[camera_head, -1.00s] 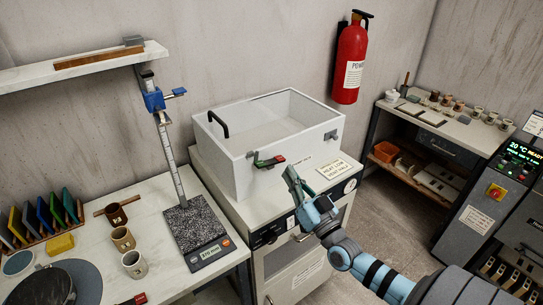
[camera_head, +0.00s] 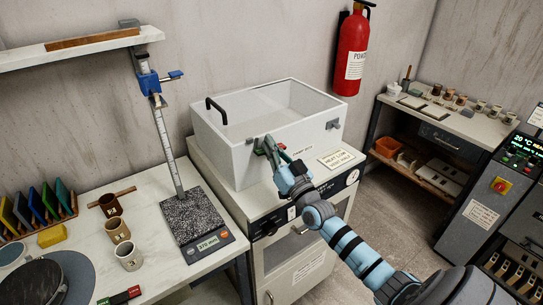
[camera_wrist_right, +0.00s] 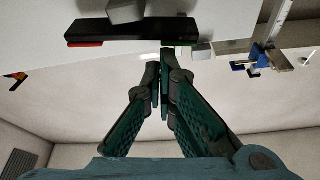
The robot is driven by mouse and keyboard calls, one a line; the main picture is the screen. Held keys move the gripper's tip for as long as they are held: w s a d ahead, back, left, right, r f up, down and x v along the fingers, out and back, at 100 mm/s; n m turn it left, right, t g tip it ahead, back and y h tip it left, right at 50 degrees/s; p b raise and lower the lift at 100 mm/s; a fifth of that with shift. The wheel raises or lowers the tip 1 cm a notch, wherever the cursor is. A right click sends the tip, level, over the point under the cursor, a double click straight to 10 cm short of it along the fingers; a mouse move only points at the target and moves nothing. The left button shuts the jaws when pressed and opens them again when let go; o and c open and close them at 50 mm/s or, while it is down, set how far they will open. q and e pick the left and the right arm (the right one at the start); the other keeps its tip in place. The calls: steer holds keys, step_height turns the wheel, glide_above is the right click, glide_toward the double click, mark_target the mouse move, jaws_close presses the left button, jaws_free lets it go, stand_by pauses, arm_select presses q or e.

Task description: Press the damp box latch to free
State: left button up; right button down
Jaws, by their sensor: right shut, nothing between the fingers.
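The damp box (camera_head: 222,150) is a white box with a clear top and a black handle, standing on a white cabinet. Its latch (camera_wrist_right: 130,29) shows in the right wrist view as a black bar with a red end, under a grey block. In the head view the gripper mostly covers the latch on the box's front. My right gripper (camera_head: 270,146) is shut and empty, its tips at the latch. In the right wrist view the fingertips (camera_wrist_right: 163,53) are right at the bar's edge; I cannot tell whether they touch. My left gripper is out of view.
The cabinet (camera_head: 262,213) carries a notice card (camera_head: 335,158) right of the box. A scale with a speckled plate (camera_head: 192,215) and upright post stands at left, beside several cups. A red extinguisher (camera_head: 351,55) hangs on the back wall.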

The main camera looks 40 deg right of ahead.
steer(key=shift+f, duration=0.4)
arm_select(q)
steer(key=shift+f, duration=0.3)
arm_select(e)
steer(key=n+b, duration=0.1)
steer(key=f+n+y+b, duration=0.1)
steer(key=shift+a+f+b, duration=0.25)
steer(key=shift+f+b, duration=0.05)
steer(key=shift+s+r, duration=0.1)
steer(key=shift+r, duration=0.1)
step_height(320, 180, up, 6)
steer(key=f+p, duration=0.1)
steer(key=p, duration=0.5)
arm_select(q)
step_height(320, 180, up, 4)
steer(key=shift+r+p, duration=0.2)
steer(key=shift+p, duration=0.25)
arm_select(e)
steer(key=v, duration=1)
steer(key=shift+f, duration=0.35)
steer(key=shift+a, duration=0.1)
